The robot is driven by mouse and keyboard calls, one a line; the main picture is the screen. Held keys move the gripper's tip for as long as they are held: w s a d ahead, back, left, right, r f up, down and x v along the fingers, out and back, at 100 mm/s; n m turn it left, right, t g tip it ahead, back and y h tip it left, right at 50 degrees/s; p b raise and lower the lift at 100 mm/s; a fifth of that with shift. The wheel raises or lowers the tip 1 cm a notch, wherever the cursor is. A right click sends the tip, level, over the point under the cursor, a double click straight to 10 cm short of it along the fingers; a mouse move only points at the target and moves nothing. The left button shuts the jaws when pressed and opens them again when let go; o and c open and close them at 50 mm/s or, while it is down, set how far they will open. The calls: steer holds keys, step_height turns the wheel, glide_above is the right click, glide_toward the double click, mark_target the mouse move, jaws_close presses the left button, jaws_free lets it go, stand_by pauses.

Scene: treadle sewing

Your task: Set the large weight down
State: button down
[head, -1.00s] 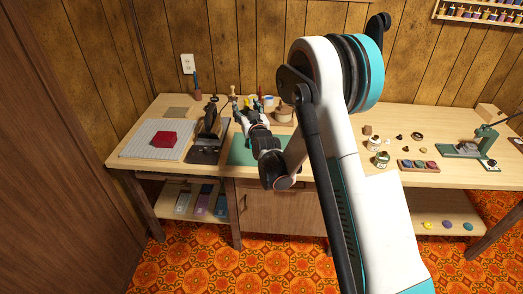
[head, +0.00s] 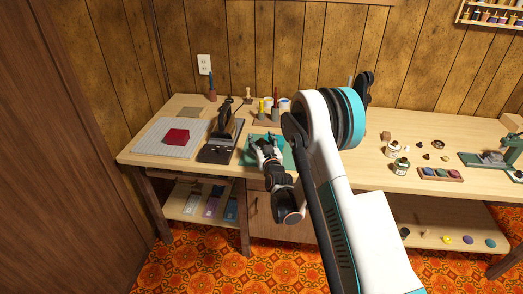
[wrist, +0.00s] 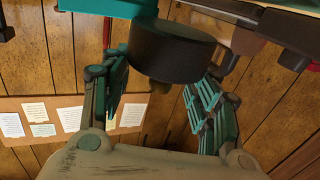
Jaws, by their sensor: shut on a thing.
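The large weight (wrist: 175,50) is a dark, round, thick disc in the wrist view, with a teal part above it. My gripper (wrist: 172,85) is shut on it, with one teal-ribbed finger on each side. In the head view my gripper (head: 262,145) is over the green mat (head: 287,158) on the table, just right of the black press-like tool. The weight cannot be made out there behind the gripper. I cannot tell whether it touches the mat.
The black tool (head: 222,140) stands close left of my gripper. Small bottles (head: 400,166) and a tray of coloured pads (head: 440,174) stand to the right. Jars and brushes stand behind.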

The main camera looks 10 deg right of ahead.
mark_target(262, 148)
steer(key=shift+f+b, duration=0.65)
steer(key=shift+f, duration=1.2)
steer(key=shift+f, duration=0.1)
steer(key=c, duration=0.6)
jaws_free()
